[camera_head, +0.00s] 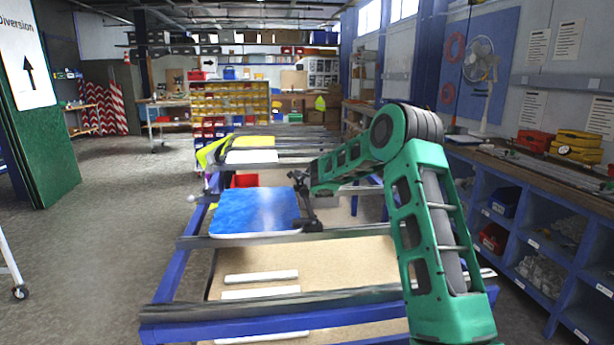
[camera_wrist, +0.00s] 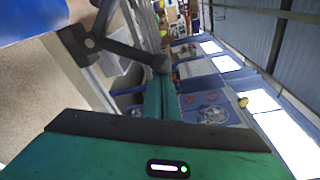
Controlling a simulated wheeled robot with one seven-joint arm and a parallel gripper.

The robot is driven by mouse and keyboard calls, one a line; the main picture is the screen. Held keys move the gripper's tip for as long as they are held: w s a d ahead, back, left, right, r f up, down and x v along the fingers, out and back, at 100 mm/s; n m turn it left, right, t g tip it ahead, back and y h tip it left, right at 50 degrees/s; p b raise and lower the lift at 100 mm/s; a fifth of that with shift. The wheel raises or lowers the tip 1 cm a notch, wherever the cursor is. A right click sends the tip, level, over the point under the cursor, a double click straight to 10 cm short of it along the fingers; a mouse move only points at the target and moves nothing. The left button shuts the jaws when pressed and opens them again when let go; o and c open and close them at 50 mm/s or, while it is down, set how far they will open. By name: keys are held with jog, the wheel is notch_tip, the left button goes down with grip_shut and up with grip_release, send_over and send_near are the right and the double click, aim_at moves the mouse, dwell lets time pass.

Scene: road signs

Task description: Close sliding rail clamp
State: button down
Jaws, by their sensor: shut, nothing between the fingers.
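A blue sign panel (camera_head: 255,211) with a pale rounded edge lies flat across the rails of the blue-framed rack. The black rail clamp (camera_head: 308,224) sits on the rail at the sign's right edge. In the wrist view the clamp (camera_wrist: 78,42) is at the upper left beside the sign's blue corner (camera_wrist: 28,18), and its dark arm reaches toward my fingertips. My green gripper (camera_wrist: 161,75) is shut and empty, its tips close to the end of that dark arm; contact cannot be told. In the head view my gripper (camera_head: 312,190) is small and partly merges with the clamp.
The front metal rail (camera_head: 250,305) and middle rail (camera_head: 345,233) cross the rack. Yellow and white panels (camera_head: 252,156) lie behind the sign. A shelved workbench (camera_head: 540,235) runs along the right. Open floor (camera_head: 85,260) lies left.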

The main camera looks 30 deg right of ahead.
jog(key=shift+w+a+r, duration=0.15)
jog(key=shift+a+r, duration=0.35)
jog(key=shift+a, duration=0.1)
jog(key=shift+r, duration=0.1)
dwell(0.3)
jog(key=s+a+r, duration=0.3)
jog(key=a+r, duration=0.7)
jog(key=a, duration=0.1)
jog(key=shift+a+r, duration=0.15)
jog(key=shift+r, duration=0.2)
